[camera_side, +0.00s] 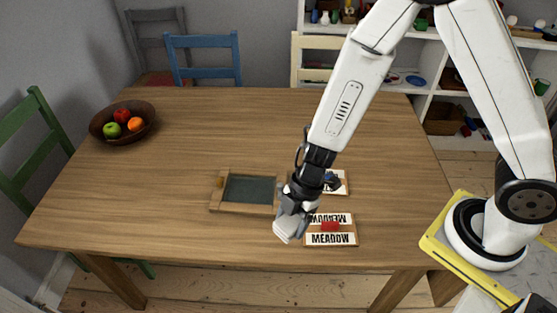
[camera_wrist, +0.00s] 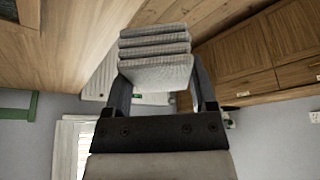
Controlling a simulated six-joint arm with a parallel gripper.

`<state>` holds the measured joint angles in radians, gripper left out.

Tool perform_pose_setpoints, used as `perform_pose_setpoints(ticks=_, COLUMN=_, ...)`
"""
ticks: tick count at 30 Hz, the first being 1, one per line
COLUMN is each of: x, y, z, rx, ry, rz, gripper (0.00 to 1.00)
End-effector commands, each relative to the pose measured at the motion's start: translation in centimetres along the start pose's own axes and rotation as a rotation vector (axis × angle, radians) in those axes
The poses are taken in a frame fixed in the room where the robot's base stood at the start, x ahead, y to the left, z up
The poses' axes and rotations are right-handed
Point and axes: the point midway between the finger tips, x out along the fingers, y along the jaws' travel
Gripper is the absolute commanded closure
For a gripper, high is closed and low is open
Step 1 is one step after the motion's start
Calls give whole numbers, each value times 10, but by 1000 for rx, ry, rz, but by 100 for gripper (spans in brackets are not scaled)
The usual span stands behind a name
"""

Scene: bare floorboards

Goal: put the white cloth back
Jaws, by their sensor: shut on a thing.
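The white cloth (camera_side: 288,229) is a folded, layered bundle held in my gripper (camera_side: 297,203) near the front of the table in the side view. In the wrist view the cloth (camera_wrist: 156,66) sits between the two dark fingers of my gripper (camera_wrist: 161,85), its folds stacked. My gripper is shut on it. A shallow wooden tray (camera_side: 214,199) with a dark inset lies just left of the gripper. I cannot tell how high the cloth is above the table.
Right of the cloth is a wooden piece with MEADOW labels (camera_side: 331,239) and a red block (camera_side: 330,226). Behind it lies a white card (camera_side: 340,175) with a dark item on it. A fruit bowl (camera_side: 105,132) stands far left.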

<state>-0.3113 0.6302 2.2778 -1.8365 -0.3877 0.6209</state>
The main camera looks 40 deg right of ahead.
Motion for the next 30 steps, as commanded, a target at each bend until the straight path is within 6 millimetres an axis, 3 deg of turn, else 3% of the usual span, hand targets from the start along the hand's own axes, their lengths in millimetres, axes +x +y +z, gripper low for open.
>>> perform_pose_setpoints(ticks=18, x=45, y=75, z=-14, rx=-1, ry=0, rz=0, gripper=74)
perform_pose_setpoints(ticks=30, x=89, y=107, z=-10, rx=0, ry=-1, rz=-1, gripper=74)
